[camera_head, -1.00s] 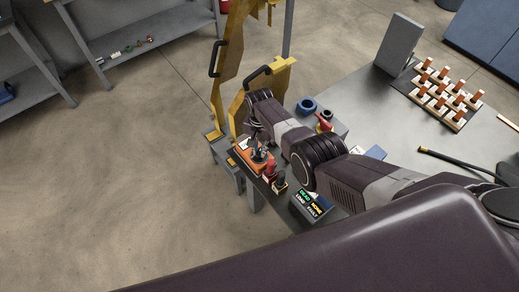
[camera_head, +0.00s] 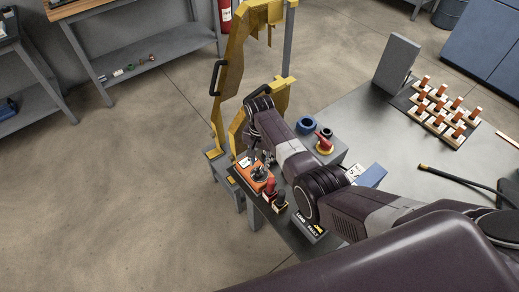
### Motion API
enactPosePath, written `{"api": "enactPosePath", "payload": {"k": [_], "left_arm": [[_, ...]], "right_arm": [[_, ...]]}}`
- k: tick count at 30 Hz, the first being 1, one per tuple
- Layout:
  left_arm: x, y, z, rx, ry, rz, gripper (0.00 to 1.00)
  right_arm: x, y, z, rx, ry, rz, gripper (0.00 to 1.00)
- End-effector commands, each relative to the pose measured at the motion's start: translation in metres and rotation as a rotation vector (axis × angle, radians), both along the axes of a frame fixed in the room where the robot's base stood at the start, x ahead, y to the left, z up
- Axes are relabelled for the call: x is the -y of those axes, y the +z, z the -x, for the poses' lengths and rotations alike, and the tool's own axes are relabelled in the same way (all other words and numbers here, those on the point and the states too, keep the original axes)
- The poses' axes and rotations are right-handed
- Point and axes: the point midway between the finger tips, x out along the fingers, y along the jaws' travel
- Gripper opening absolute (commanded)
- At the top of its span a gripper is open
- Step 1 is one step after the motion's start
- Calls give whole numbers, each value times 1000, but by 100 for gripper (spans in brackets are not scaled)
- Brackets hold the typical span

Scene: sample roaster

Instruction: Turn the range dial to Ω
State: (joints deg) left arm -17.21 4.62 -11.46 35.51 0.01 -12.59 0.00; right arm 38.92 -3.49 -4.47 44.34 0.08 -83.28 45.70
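An orange meter (camera_head: 246,177) lies near the left corner of the grey bench. My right arm reaches over the bench from the right and bends down there. My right gripper (camera_head: 261,167) is over the meter, small and dark, with its fingertips at or just above the meter's face. The range dial and its Ω mark are not readable, as the gripper covers that part. I cannot tell whether the fingers touch the dial or how far they are apart. My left gripper is not in view.
Red and black plugs (camera_head: 271,186) stand beside the meter. A label panel (camera_head: 311,226) is partly behind my arm. A red-handled switch (camera_head: 325,140) and blue ring (camera_head: 305,125) are behind. A yellow guard (camera_head: 232,75) rises behind the gripper. An orange-peg rack (camera_head: 440,108) stands right.

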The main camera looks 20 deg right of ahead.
Motion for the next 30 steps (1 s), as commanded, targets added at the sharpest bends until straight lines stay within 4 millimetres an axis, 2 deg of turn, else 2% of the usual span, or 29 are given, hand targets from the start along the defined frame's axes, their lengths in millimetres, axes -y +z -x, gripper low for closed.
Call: {"api": "enactPosePath", "payload": {"k": [6, 13, 18, 30], "left_arm": [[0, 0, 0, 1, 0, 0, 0], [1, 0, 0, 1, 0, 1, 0], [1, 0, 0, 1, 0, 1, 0], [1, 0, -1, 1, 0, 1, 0]], "right_arm": [[0, 39, -1, 2, -1, -1, 30], [0, 68, 0, 1, 0, -1, 30], [0, 74, 0, -2, 0, -1, 30], [0, 74, 0, -1, 0, -1, 30]]}}
